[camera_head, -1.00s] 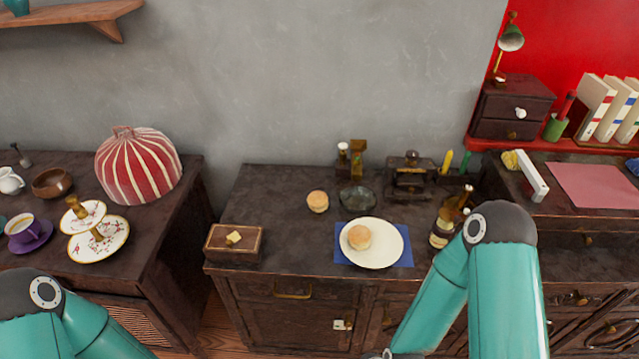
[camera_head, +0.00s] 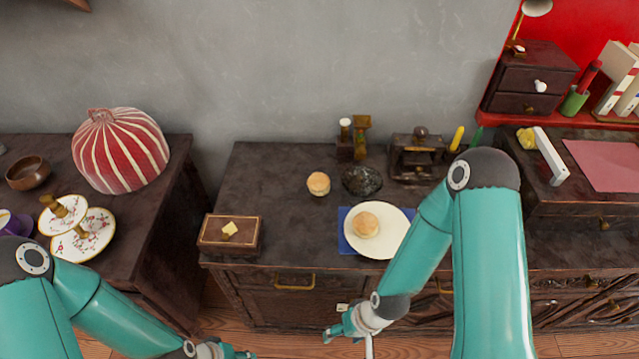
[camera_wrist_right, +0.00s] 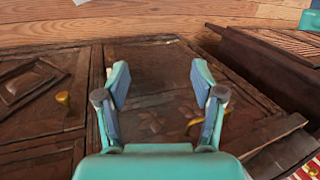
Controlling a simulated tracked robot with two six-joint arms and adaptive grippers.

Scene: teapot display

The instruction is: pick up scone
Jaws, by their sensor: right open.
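One round golden scone (camera_head: 366,224) sits on a white plate (camera_head: 391,242) on the middle cabinet. A second scone (camera_head: 318,183) lies on the bare cabinet top, up and left of the plate. My right gripper (camera_head: 337,331) is in front of the cabinet, below the plate in the picture and apart from both scones. In the right wrist view the right gripper (camera_wrist_right: 160,78) is open and empty, with the dark cabinet front behind its fingers. My left gripper (camera_head: 232,352) shows at the bottom edge, partly cut off, so its jaws are unclear.
A blue napkin (camera_head: 348,239) lies under the plate. A wooden box (camera_head: 212,236) with butter stands left. A dark glass bowl (camera_head: 362,180) is beside the second scone. My right arm crosses the cabinet's right part. A tiered stand (camera_head: 90,243) is on the left cabinet.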

